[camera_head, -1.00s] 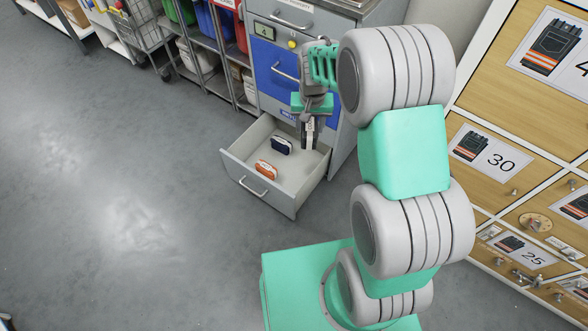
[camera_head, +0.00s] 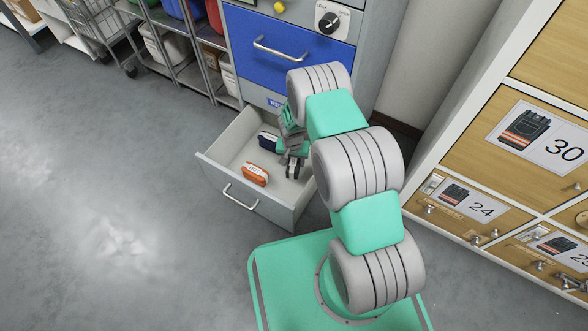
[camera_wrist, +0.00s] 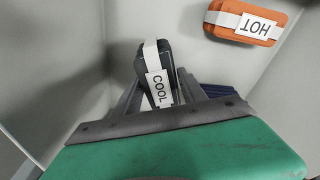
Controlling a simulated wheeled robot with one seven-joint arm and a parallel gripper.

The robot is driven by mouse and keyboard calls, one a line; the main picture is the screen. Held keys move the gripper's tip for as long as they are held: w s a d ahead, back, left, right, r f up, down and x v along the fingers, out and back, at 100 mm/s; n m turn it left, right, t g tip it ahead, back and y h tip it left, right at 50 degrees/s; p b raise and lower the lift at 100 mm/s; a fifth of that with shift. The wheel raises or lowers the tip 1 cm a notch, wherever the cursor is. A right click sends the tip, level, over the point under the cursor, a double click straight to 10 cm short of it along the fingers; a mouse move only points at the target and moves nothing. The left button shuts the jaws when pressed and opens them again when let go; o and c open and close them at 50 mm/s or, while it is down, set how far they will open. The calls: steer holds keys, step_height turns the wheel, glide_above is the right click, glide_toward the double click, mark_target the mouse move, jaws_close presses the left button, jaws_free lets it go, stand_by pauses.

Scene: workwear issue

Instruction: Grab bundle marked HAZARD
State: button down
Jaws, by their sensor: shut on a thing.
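My gripper (camera_head: 290,158) is low inside the open grey drawer (camera_head: 262,208), at its right side. In the wrist view its fingers (camera_wrist: 155,95) are shut on a black bundle (camera_wrist: 150,60) with a white band and a tag reading COOL. The held bundle also shows in the head view (camera_head: 292,171). An orange bundle (camera_head: 255,174) lies on the drawer floor to the left; its tag reads HOT in the wrist view (camera_wrist: 252,22). A dark blue bundle (camera_head: 267,141) lies farther back, partly hidden by my gripper; its label is hidden. I see no tag reading HAZARD.
The grey cabinet with a blue drawer front (camera_head: 285,45) rises behind the open drawer. A wooden locker wall (camera_head: 480,150) with numbered doors stands at the right. Shelves and a wire cart (camera_head: 100,30) stand at the back left. The floor at left is clear.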

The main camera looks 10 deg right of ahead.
steer(key=shift+w+f+b, duration=0.1)
steer(key=shift+f+b, duration=0.6)
steer(key=shift+f, duration=1.3)
steer(key=shift+f, duration=0.2)
steer(key=c, duration=0.6)
jaws_free()
steer(key=shift+c, duration=0.2)
steer(key=shift+r, duration=0.15)
